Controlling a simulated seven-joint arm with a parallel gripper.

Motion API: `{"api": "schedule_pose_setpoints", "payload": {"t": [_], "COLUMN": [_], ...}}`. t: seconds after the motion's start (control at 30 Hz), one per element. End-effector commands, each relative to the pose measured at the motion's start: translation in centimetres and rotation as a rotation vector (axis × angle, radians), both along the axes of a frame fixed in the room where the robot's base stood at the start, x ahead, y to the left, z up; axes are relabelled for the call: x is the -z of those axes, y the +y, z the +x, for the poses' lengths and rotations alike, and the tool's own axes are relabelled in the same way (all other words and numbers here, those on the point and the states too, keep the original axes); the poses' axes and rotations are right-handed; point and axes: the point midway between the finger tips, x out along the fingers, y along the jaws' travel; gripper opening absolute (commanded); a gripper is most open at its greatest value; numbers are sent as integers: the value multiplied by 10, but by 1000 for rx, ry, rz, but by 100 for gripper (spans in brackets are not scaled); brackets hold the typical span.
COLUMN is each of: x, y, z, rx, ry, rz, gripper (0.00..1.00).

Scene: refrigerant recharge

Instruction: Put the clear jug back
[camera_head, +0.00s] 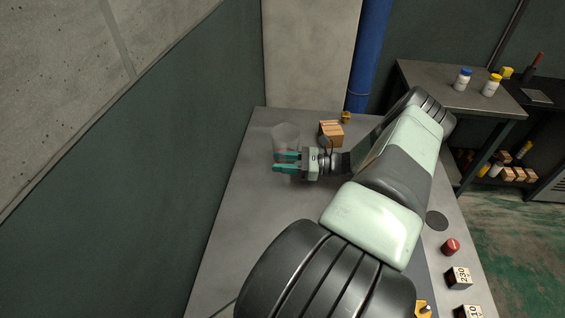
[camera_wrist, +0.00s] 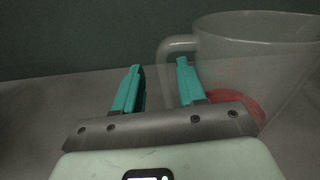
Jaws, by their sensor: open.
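The clear jug (camera_head: 284,133) stands upright on the grey table near its far left corner, beside the wall. In the wrist view the clear jug (camera_wrist: 262,62) is at the right, with its handle toward the left and something red showing low behind or in it. My gripper (camera_head: 277,162) is open, with teal fingers pointing left in the head view, just in front of the jug. In the wrist view my gripper (camera_wrist: 157,82) has its right finger close to the jug's handle. Whether the finger touches the handle I cannot tell.
A dark disc (camera_head: 437,221), a red item (camera_head: 450,246) and numbered blocks (camera_head: 459,278) lie along the right edge. The left of the table is clear.

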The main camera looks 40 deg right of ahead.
Motion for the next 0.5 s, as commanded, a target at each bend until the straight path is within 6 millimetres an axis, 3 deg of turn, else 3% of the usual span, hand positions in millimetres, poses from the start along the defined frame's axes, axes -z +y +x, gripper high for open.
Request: {"api": "schedule_pose_setpoints", "payload": {"t": [0.5], "x": [2], "y": [-74], "z": [-66], "rx": [3], "ry": [2], "rz": [-3], "gripper": [40]}}
